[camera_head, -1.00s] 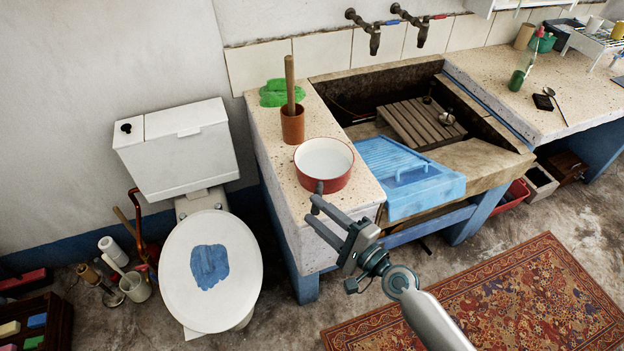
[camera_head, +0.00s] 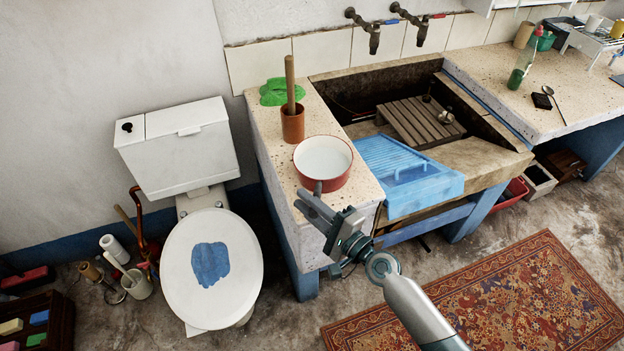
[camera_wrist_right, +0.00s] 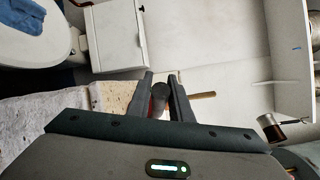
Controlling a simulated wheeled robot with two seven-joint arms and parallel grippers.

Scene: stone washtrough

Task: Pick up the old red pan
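The old red pan (camera_head: 323,163), round with a pale inside, stands upright on the speckled stone ledge (camera_head: 268,142) left of the trough. Its short dark handle (camera_head: 318,188) points towards me. My right gripper (camera_head: 300,196) is at the ledge's front edge, just below the handle in the head view. In the right wrist view, the dark handle (camera_wrist_right: 160,90) shows between the two fingers of my right gripper (camera_wrist_right: 161,76), with a bit of red behind. The fingers look apart; contact with the handle cannot be made out. My left gripper is out of view.
A brown pot with a wooden stick (camera_head: 292,124) and a green cloth (camera_head: 281,92) stand behind the pan. A blue draining board (camera_head: 410,178) lies to its right. A toilet (camera_head: 212,268) stands left, a patterned rug (camera_head: 490,300) on the floor.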

